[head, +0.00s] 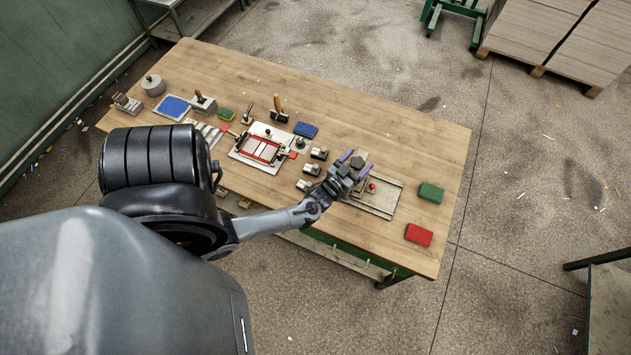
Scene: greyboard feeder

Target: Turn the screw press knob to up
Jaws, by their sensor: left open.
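A dark angular knob (358,161) shows right at the fingertips of my left gripper (354,166). It may be the screw press knob, but its marks and setting are too small to read. A pale flat plate (382,206) lies just beyond the gripper and carries a small red knob (371,187). My left gripper is open, with its purple-tipped fingers apart, above the right part of the table. I cannot tell whether the fingers touch the dark knob. The gripper hides part of the plate. My right gripper is not in view.
The wooden table (420,130) holds a red-framed fixture (262,149), several small grey blocks, a green box (431,192) and a red box (419,234). A blue tray (173,106) and a round grey pot (153,85) stand at the left. The far right tabletop is clear.

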